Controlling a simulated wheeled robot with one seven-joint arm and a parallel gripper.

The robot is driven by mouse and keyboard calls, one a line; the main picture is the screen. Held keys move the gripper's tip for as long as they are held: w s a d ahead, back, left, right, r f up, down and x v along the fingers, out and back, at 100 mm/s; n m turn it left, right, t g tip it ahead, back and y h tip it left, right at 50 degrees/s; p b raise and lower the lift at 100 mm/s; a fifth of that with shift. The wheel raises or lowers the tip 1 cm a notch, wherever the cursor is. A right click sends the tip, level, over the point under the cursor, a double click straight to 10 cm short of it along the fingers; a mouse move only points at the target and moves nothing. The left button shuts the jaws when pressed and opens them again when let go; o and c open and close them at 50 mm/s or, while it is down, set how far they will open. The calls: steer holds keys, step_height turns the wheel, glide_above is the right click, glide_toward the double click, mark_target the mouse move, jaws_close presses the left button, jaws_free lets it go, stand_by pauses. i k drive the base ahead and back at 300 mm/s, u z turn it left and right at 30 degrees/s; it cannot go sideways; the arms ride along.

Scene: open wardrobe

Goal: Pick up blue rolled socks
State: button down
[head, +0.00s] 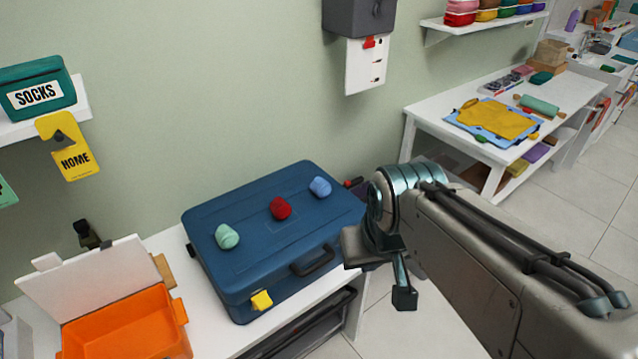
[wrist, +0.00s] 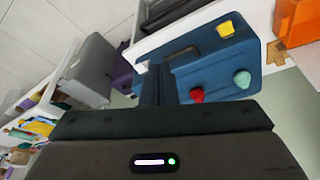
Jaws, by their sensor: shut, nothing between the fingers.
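The blue rolled socks (head: 320,187) lie on top of a closed blue suitcase (head: 275,245), near its back right corner. A red rolled pair (head: 280,208) and a mint green pair (head: 227,237) lie on the same lid to the left. My gripper (head: 404,296) is to the right of the suitcase, apart from all three pairs, shut and empty. In the wrist view, its fingers (wrist: 158,80) show in front of the suitcase (wrist: 215,68), with the red pair (wrist: 197,95) and the green pair (wrist: 242,79) to their right. The blue pair is not visible there.
The suitcase stands on a white bench (head: 215,320) against the green wall. An open orange box (head: 130,330) is at its left. A shelf with a socks bin (head: 38,88) is at upper left. A white table (head: 430,113) stands at back right. Bare floor lies between.

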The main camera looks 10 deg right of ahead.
mark_target(320, 186)
steer(key=z, duration=1.95)
steer(key=i, duration=1.8)
steer(key=u, duration=3.5)
steer(key=i, duration=0.5)
steer(key=z, duration=0.05)
